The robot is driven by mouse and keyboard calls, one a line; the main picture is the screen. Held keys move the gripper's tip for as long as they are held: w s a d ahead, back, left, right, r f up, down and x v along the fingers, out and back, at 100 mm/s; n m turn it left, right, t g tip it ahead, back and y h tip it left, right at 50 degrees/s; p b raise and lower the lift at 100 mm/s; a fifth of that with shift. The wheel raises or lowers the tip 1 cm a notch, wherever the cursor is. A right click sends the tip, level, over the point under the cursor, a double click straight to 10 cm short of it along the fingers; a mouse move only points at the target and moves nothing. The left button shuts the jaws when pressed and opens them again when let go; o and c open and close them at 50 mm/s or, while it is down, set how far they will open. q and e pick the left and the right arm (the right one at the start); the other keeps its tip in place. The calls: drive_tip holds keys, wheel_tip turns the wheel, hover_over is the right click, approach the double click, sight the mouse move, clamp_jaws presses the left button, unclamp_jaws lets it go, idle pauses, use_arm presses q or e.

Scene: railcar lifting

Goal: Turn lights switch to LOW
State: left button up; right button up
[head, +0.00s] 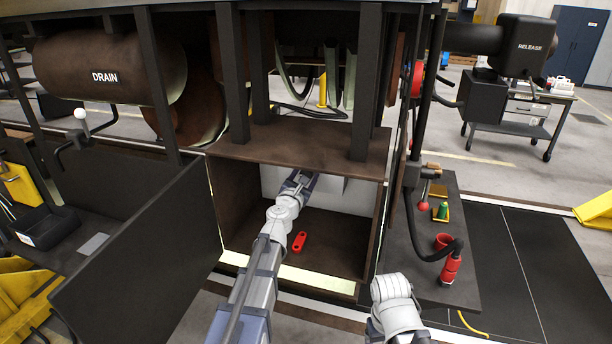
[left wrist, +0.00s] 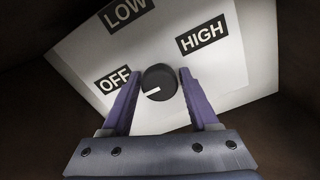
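The lights switch is a round black knob (left wrist: 160,80) on a white panel (left wrist: 222,85), seen in the left wrist view. Labels OFF (left wrist: 112,85), LOW (left wrist: 126,12) and HIGH (left wrist: 202,36) surround it. The knob's white mark points to the OFF side. My left gripper (left wrist: 160,78) is open, with one finger on each side of the knob; a small gap shows at the left finger, and contact at the right one is unclear. In the head view my left gripper (head: 299,182) is inside the brown open box (head: 290,150), where the panel is mostly hidden. My right gripper is out of view.
A red part (head: 299,242) lies on the box floor below my left arm. An open dark door (head: 140,255) stands left of the box. A side shelf (head: 452,200) at right holds a red cup, a green item and a hanging red-ended hose.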

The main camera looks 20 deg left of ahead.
use_arm(q)
clamp_jaws()
drive_tip(key=shift+m, duration=0.4)
drive_tip(key=m, duration=0.3)
drive_tip(key=shift+m, duration=0.4)
drive_tip(key=m, duration=0.4)
drive_tip(key=shift+m, duration=0.3)
drive_tip(key=m, duration=0.4)
drive_tip(key=shift+r, duration=0.1)
drive_tip(key=m, duration=0.4)
drive_tip(key=shift+m, duration=0.5)
drive_tip(key=shift+s, duration=0.1)
